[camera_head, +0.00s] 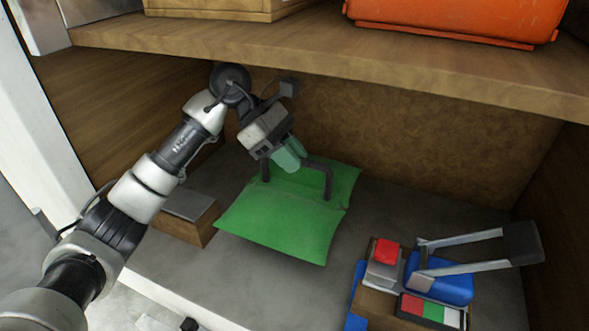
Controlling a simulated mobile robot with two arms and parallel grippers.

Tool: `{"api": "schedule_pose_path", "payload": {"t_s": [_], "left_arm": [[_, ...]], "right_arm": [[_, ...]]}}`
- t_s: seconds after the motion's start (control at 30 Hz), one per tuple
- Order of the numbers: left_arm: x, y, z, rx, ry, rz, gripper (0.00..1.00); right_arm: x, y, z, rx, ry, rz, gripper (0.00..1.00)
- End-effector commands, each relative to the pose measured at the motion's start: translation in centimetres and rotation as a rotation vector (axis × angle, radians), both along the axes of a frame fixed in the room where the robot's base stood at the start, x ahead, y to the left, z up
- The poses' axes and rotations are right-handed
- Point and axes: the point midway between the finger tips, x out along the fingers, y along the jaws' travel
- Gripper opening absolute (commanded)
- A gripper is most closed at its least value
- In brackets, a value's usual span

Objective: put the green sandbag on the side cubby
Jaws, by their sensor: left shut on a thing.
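The green sandbag (282,222) lies on the grey floor of the cubby (430,212), below a wooden shelf. It has a dark handle (328,180) arched over its top. My left gripper (288,157) reaches in from the left and is shut on the sandbag's handle, at its upper part. The sandbag appears to rest on the floor; I cannot tell whether it is lifted slightly. My right gripper does not show.
A wooden block with a grey top (188,213) stands left of the sandbag. At the right front are a box with blue, red and green parts (440,290) and a grey-handled tool (470,250). The shelf (330,50) above carries an orange case (455,15) and a wooden crate (215,8).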

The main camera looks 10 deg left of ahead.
Motion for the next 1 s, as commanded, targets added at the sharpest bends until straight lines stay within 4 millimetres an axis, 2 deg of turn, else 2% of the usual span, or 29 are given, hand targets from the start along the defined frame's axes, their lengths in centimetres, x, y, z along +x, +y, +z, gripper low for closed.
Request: {"api": "schedule_pose_path", "payload": {"t_s": [0.13,0.47,0.73,0.97,1.0], "left_arm": [[0.0,0.0,-1.6,-0.009,-0.005,0.000,0.00],[0.1,-0.1,-3.7,-0.009,-0.008,0.000,0.00],[0.1,-0.1,-6.5,-0.009,-0.008,0.001,0.00],[0.1,0.0,-6.9,-0.008,-0.009,0.001,0.00],[0.0,0.0,-7.5,0.001,-0.001,0.001,0.20]], "right_arm": [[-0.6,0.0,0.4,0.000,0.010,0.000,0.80],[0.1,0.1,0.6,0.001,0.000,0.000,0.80],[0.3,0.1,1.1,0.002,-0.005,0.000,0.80],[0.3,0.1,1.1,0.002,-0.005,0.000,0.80],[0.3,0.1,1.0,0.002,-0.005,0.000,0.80]]}}
